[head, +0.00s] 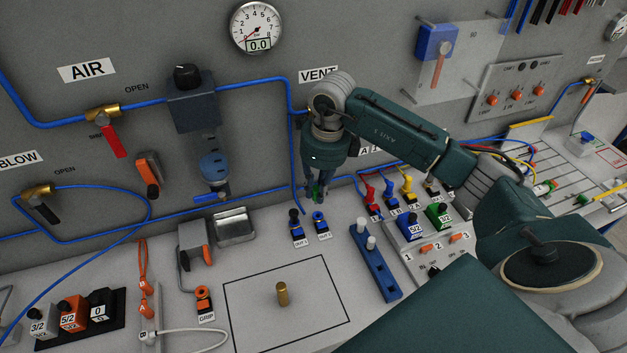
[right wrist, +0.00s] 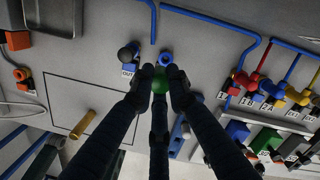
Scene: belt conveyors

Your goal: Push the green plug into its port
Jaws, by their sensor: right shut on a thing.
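My right gripper (head: 318,197) is shut on the green plug (head: 316,190), which is mostly hidden by the fingers in the head view. In the right wrist view the green plug (right wrist: 160,82) sits between the two fingertips (right wrist: 161,76). A blue-ringed open port (head: 320,224) stands on the bench just below the gripper in the head view. In the right wrist view this port (right wrist: 166,59) shows just beyond the plug, and whether they touch cannot be told. My left gripper is not in view.
A port with a black top (head: 296,226) stands close left of the blue-ringed port. A blue rail with two white pegs (head: 374,262) and a row of coloured connectors (head: 390,192) lie to the right. A brass pin (head: 282,294) stands in a marked square.

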